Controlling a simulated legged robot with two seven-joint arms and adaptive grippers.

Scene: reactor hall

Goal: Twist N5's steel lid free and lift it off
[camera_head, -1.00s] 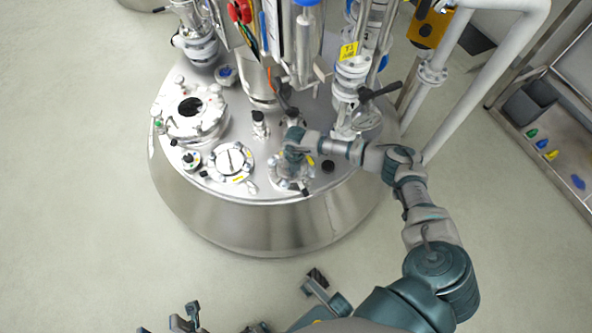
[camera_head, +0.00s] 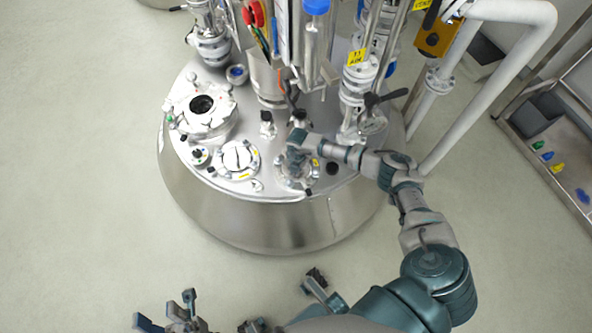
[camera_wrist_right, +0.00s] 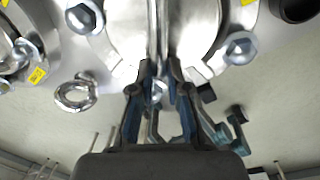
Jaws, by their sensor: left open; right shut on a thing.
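A round steel lid (camera_wrist_right: 120,30) with an upright bar handle fills the top of the right wrist view, with bolts around its rim. My right gripper (camera_wrist_right: 160,75) is shut on the bar, one finger on each side. In the head view my right gripper (camera_head: 297,160) is over the front port of the vessel top and hides most of that lid. No N5 marking is legible. The lid looks seated in its ring; I cannot tell whether it has turned. My left gripper (camera_head: 168,312) is open and empty at the bottom left, away from the vessel.
A similar closed port (camera_head: 238,158) lies left of the gripped one, and an open port (camera_head: 203,106) lies behind it. Pipes and a black-handled valve (camera_head: 375,100) stand close behind my right arm. A shelf (camera_head: 565,150) is at the right. The floor at left is clear.

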